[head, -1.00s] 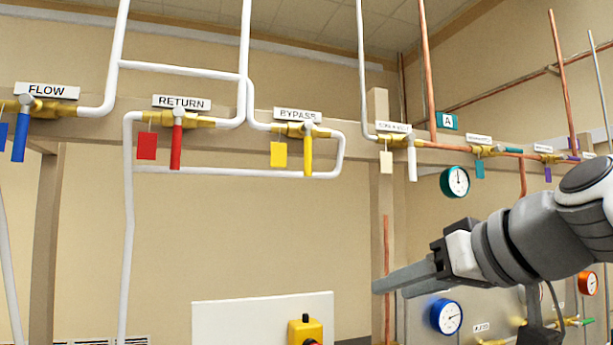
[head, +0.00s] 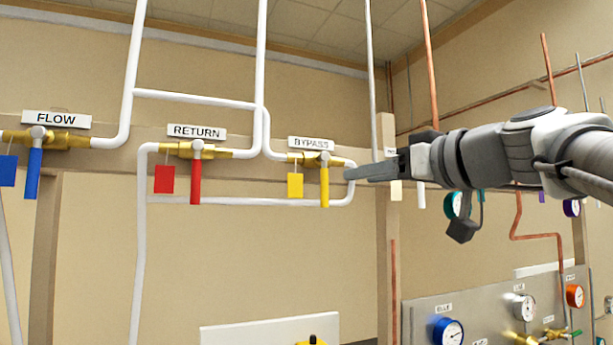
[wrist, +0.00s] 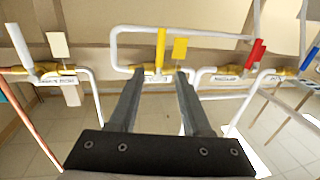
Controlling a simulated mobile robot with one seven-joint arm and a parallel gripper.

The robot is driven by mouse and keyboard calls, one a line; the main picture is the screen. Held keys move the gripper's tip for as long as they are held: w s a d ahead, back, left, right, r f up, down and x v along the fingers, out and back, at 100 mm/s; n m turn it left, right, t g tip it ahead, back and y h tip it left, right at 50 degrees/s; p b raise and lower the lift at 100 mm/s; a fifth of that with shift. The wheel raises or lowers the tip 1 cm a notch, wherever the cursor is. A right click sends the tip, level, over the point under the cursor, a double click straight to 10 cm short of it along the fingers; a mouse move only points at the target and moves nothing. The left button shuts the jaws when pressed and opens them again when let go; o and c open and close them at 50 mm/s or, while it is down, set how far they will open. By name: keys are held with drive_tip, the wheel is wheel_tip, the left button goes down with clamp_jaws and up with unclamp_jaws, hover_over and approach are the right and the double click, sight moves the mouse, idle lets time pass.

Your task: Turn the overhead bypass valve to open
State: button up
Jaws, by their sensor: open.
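The bypass valve (head: 318,160) is a brass body on a white pipe loop under a BYPASS sign (head: 312,143). Its yellow lever (head: 325,187) hangs straight down, across the pipe, with a yellow tag (head: 295,185) to its left. My gripper (head: 350,173) is just right of the lever in the head view, apart from it in the picture. In the wrist view, which looks upside down, the yellow lever (wrist: 160,50) stands ahead between the lines of the two open fingers (wrist: 155,85). The yellow tag (wrist: 180,48) is beside it. Nothing is between the fingers.
The return valve with its red lever (head: 196,180) and the flow valve with its blue lever (head: 34,172) are to the left. A white lever (head: 421,195) is partly behind my arm. A gauge panel (head: 480,310) stands lower right.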

sight(327, 182)
drive_tip(key=p+x, duration=0.3)
drive_tip(key=x, duration=0.8)
drive_tip(key=shift+w+a, duration=0.2)
clamp_jaws()
idle(0.9)
